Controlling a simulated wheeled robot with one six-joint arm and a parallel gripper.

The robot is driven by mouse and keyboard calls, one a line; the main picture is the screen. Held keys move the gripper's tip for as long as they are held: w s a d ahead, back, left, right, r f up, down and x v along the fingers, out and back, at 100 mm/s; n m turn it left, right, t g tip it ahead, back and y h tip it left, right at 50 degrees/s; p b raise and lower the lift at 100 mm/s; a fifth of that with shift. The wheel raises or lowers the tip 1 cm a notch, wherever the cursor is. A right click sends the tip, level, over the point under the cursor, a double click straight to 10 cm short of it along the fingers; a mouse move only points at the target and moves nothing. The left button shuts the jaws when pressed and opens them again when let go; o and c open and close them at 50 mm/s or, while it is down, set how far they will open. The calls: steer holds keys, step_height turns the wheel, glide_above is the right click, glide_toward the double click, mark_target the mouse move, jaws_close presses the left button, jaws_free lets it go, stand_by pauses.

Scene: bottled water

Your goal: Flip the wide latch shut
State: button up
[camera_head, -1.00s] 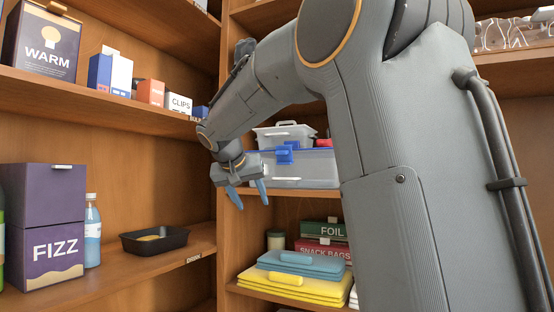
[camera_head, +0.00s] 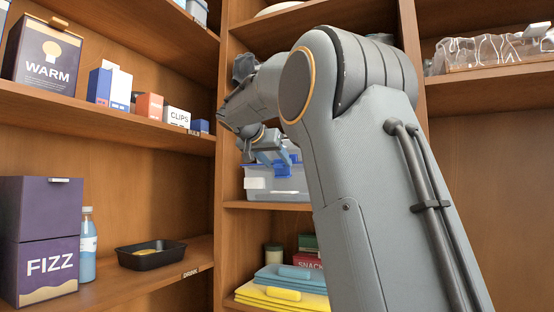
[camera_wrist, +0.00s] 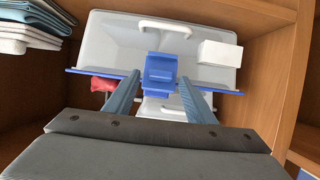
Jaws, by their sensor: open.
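The wide blue latch (camera_wrist: 160,72) sits at the middle of the blue rim of a clear storage box (camera_wrist: 115,48) in the wrist view. I cannot tell whether the latch is closed. My gripper (camera_wrist: 160,84) is open, with one blue-grey finger on each side of the latch and no contact that I can make out. In the head view, my gripper (camera_head: 272,150) is at the upper front of the box (camera_head: 290,186), and my arm hides the box's right part. Some blue of the latch (camera_head: 293,158) shows beside the gripper.
A smaller lidded box (camera_wrist: 165,108) and a red item (camera_wrist: 103,85) lie beyond the rim. Folded cloths (camera_wrist: 28,25) are at the wrist view's upper left. A wooden shelf wall (camera_wrist: 268,65) stands close on the right. The black tray (camera_head: 151,254) is on the left shelf.

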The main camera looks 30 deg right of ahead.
steer(key=shift+w+d+f, duration=0.15)
steer(key=shift+d, duration=0.05)
steer(key=c, duration=1)
steer(key=y+p, duration=0.1)
steer(key=p, duration=0.3)
steer(key=shift+w+d+r+g, duration=0.1)
steer(key=shift+d+r+g, duration=0.2)
steer(key=shift+r, duration=0.1)
steer(key=shift+c, duration=0.2)
steer(key=p, duration=0.3)
steer(key=shift+w+d+r+g+y, duration=0.1)
steer(key=shift+w+d+g+y, duration=0.05)
steer(key=shift+g+y, duration=0.2)
steer(key=shift+w+d+p, duration=0.1)
steer(key=shift+p, duration=0.45)
